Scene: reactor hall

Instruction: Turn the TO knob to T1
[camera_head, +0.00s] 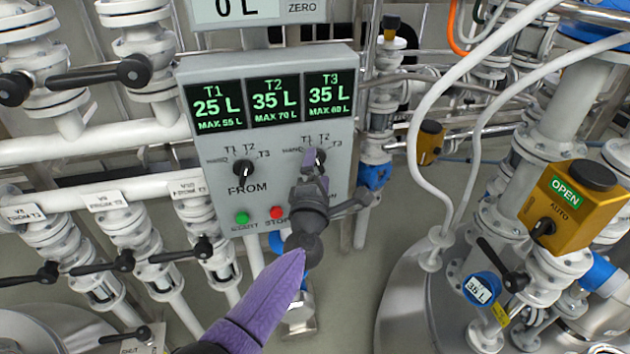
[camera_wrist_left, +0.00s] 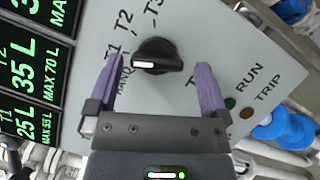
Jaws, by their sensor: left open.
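The TO knob (camera_head: 320,157) is on the right of the grey control panel (camera_head: 265,130), mostly hidden behind my gripper in the head view. In the left wrist view the black TO knob (camera_wrist_left: 158,56) shows clearly, and its white mark points left, close to the T1 label (camera_wrist_left: 113,50). I cannot tell whether it lines up with T1 or sits between T1 and the label below it. My left gripper (camera_head: 314,168) is open, with its purple fingers on either side of the knob; a gap shows at each side in the wrist view (camera_wrist_left: 159,62). My right gripper is out of view.
The FROM knob (camera_head: 243,168) is left of the TO knob. A green START button (camera_head: 242,218) and red STOP button (camera_head: 277,212) lie below. Tank displays (camera_head: 275,100) are above. White pipes and valves flank the panel; a yellow OPEN/AUTO actuator (camera_head: 574,205) is at right.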

